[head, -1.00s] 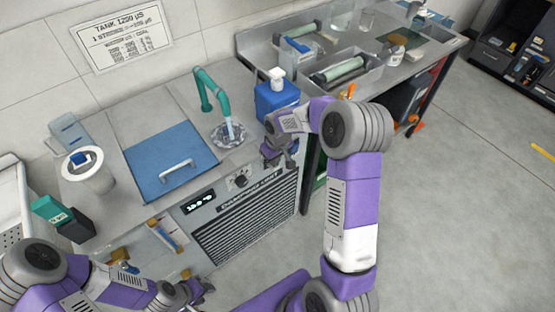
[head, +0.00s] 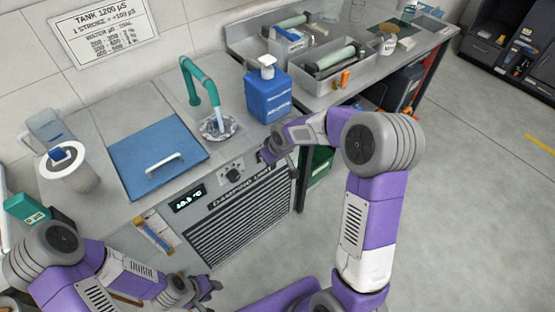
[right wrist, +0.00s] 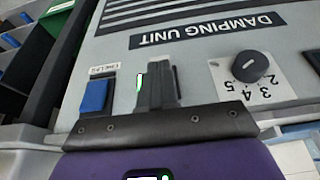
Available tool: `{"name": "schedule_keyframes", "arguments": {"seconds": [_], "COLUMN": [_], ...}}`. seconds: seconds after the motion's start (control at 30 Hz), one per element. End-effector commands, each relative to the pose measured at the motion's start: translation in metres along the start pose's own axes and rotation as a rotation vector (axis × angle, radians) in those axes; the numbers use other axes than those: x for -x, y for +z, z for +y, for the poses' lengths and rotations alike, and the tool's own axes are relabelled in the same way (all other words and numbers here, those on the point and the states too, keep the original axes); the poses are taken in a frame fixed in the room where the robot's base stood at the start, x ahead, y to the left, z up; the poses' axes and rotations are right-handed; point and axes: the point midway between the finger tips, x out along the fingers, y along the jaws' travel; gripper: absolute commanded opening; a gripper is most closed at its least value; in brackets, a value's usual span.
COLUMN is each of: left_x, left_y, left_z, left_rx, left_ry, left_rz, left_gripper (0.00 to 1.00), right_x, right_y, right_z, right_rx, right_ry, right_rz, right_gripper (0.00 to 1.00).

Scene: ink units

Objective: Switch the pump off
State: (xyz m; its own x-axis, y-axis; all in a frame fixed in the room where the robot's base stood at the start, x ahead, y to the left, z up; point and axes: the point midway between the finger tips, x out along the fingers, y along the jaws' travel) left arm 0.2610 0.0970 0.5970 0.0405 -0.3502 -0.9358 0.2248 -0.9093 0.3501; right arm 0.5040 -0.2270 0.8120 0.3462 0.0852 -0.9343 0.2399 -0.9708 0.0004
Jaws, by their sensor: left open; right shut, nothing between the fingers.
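The damping unit's front panel (head: 215,195) faces me below the counter, with a dark knob (head: 232,174). The knob (right wrist: 250,66) also shows in the right wrist view, with numbers beside it. My right gripper (head: 268,154) is at the panel's right end; in the wrist view its shut fingers (right wrist: 157,82) are close in front of the panel. A blue switch (right wrist: 95,95) sits to their left, under a small label that I cannot read. A white and green part (right wrist: 140,82) is mostly hidden by the fingers. My left gripper (head: 206,288) is open and empty, low in front of the cabinet.
A teal tap (head: 205,82) with a pale stream stands over a round drain (head: 218,128). A blue jug (head: 268,95) stands right of it. A blue lid (head: 155,160) with a handle lies on the counter. Open floor (head: 470,200) is on the right.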

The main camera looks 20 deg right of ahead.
Motion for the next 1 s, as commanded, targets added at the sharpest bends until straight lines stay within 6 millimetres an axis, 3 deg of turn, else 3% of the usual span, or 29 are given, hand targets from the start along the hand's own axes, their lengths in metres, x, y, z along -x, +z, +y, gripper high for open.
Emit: {"name": "schedule_keyframes", "arguments": {"seconds": [0.47,1.0], "left_x": [-0.010,-0.003], "left_y": [-0.001,0.000], "left_z": [-0.004,-0.001], "left_rx": [0.000,0.000], "left_ry": [0.000,0.000], "left_rz": [0.000,0.000], "left_gripper": [0.43,0.43], "right_x": [-0.017,-0.013], "right_y": [0.011,-0.002], "right_z": [0.002,0.003], "right_rx": [-0.003,-0.003], "right_ry": [0.000,0.001], "right_rz": [-0.002,-0.002], "right_gripper": [0.00,0.00]}}
